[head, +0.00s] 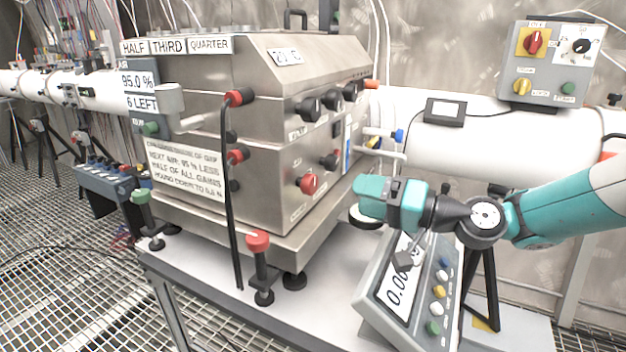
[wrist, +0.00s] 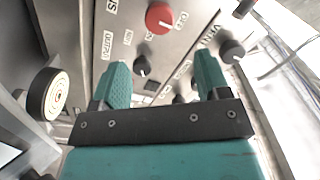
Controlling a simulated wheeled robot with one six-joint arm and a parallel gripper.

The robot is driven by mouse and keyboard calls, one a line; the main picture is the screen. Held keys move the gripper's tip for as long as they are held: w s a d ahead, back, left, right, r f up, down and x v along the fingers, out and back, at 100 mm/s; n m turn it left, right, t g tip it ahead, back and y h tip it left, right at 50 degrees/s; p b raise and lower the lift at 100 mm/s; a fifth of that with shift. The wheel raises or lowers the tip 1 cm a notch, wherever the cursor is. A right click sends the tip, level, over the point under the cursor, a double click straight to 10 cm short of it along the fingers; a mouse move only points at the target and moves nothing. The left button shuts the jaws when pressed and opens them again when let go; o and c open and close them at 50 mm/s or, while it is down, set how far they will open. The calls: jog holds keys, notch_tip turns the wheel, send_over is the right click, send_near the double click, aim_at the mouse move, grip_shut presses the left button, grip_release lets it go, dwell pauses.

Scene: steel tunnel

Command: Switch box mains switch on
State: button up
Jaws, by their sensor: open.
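The red switch's position is too small to read. My teal gripper (head: 364,196) is in front of the large steel cabinet's knob panel, left of and below the switch box, apart from it. In the wrist view my gripper (wrist: 162,78) is open and empty, facing a panel with a red knob (wrist: 160,18) and several black knobs.
The steel cabinet (head: 190,80) stands on a table (head: 200,262) at the centre left. A sloped console (head: 376,312) with a display and coloured buttons lies below my arm. White pipe (head: 450,150) runs below the switch box, with a small display box (head: 445,112) on it.

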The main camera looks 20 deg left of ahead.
aim_at(315, 185)
jog(key=a, duration=0.3)
jog(key=a+p, duration=0.1)
jog(key=a, duration=0.3)
jog(key=w+a+p, duration=0.1)
jog(key=a, duration=0.3)
jog(key=shift+d, duration=0.1)
jog(key=c, duration=0.9)
